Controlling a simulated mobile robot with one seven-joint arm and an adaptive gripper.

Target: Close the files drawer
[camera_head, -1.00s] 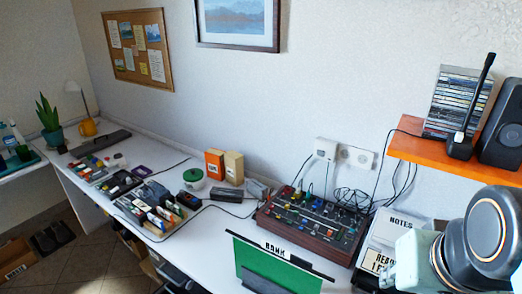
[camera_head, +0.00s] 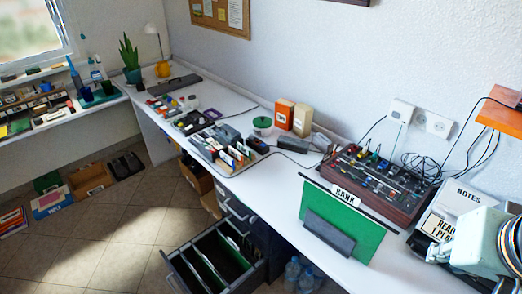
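An open drawer (camera_head: 180,270) with a dark grey front and handle sticks out from the cabinet under the white desk, at the bottom centre of the head view. Green hanging dividers or folders stand inside it. Any label on its front is not readable here. Another drawer front (camera_head: 235,208) with a handle sits above it and looks shut or nearly shut. Part of my arm (camera_head: 487,238) shows at the right edge, above the right end of the desk and far from the open drawer. My gripper's fingers do not show.
A green panel (camera_head: 343,222) marked BANK stands at the desk's front edge, right of the drawer. Water bottles (camera_head: 293,272) stand on the floor under the desk. Boxes (camera_head: 90,180) lie along the left wall. The tiled floor (camera_head: 125,225) left of the drawer is clear.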

